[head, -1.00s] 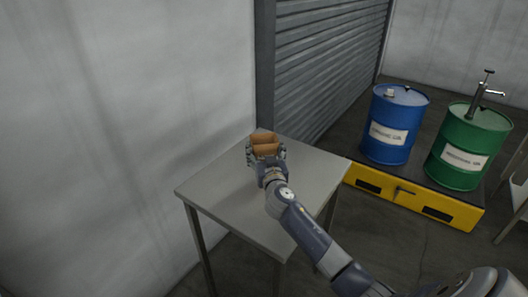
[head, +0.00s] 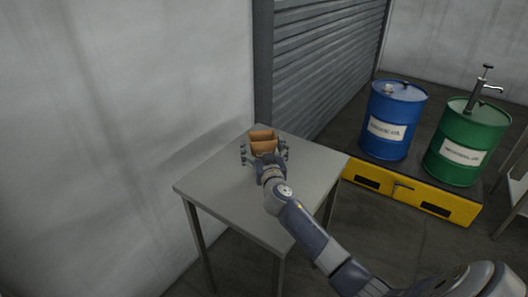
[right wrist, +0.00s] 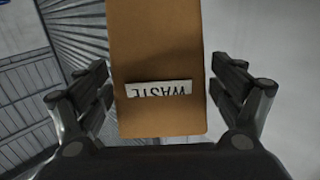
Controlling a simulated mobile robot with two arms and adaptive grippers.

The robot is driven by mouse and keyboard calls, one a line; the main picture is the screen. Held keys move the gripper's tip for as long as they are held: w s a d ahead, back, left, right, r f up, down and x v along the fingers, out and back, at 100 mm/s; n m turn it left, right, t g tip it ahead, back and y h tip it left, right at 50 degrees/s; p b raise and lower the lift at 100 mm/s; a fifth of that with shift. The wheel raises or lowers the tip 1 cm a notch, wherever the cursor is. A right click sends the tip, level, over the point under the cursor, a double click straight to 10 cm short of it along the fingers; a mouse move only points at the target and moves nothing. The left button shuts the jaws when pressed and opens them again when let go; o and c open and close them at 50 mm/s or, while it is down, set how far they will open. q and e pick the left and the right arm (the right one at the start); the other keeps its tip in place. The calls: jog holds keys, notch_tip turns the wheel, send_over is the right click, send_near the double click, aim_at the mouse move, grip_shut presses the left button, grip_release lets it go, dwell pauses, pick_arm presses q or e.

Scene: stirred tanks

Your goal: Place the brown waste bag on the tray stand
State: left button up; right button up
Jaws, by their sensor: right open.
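The brown waste bag (head: 262,136) is upright on the far part of the grey metal tray stand (head: 222,187). In the right wrist view the bag (right wrist: 160,50) fills the middle and shows a white label reading WASTE, upside down. My right gripper (head: 264,152) is open around the bag, with a finger on each side. In the right wrist view the fingers of my right gripper (right wrist: 160,78) stand apart from the bag, with a gap on both sides. The bag's base is hidden behind my gripper. My left gripper is not in view.
A grey wall (head: 130,120) runs along the left of the stand, and a roller shutter (head: 325,65) rises behind it. A blue drum (head: 390,112) and a green drum (head: 468,135) stand on a yellow-fronted pallet (head: 410,192) at right. The stand's near left top is clear.

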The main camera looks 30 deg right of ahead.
jog(key=b+v, duration=0.1)
jog(key=v, duration=1.1)
jog(key=shift+r, duration=0.1)
